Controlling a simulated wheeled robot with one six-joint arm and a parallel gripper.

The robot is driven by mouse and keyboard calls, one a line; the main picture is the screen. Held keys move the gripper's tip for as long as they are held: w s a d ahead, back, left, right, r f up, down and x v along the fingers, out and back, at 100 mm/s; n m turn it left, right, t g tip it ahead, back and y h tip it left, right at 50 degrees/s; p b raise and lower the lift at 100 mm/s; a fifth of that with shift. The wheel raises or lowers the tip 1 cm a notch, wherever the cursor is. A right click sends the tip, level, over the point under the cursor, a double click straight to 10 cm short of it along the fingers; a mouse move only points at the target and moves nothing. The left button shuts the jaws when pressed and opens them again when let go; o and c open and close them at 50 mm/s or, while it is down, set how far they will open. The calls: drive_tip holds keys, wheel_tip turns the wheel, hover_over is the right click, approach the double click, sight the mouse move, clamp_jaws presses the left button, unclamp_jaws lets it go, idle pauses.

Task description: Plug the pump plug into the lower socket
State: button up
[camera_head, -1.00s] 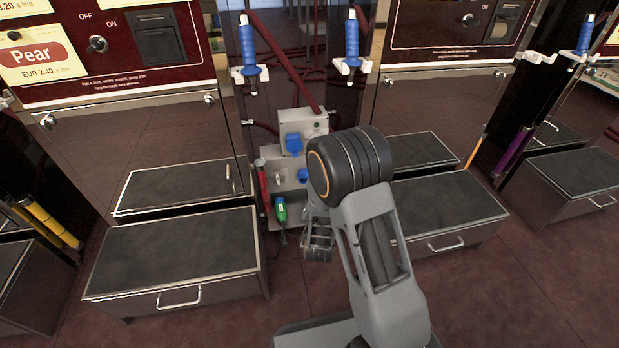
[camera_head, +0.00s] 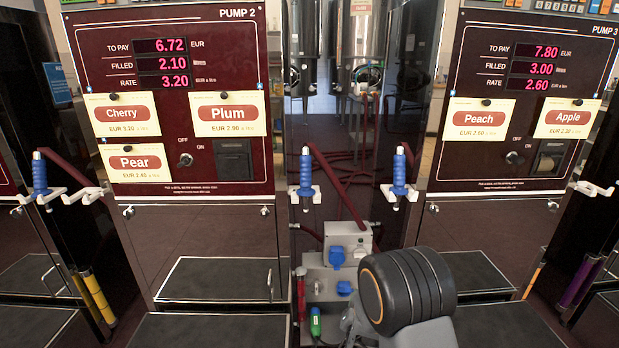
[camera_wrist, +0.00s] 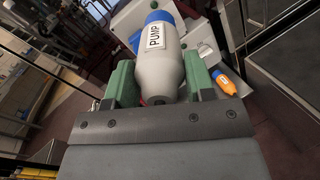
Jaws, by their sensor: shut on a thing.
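The pump plug (camera_wrist: 165,65) has a grey body, a blue front end and a PUMP label. My gripper (camera_wrist: 160,82) is shut on it, one green finger on each side. The plug's front points at the grey socket boxes; whether it touches them I cannot tell. In the head view the upper socket (camera_head: 337,257) has a blue cover on the upper box (camera_head: 360,238). The lower socket (camera_head: 344,288), also blue, is on the box below, just left of my arm. My arm hides the gripper and plug there.
An orange item (camera_wrist: 226,84) lies right of the plug in the wrist view. Blue nozzles (camera_head: 306,172) hang above. Cabinets (camera_head: 215,283) flank the boxes closely.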

wheel_tip(320, 180, up, 38)
drive_tip(key=p, duration=3)
drive_tip(key=shift+f, duration=0.25)
drive_tip(key=shift+s+d, duration=0.1)
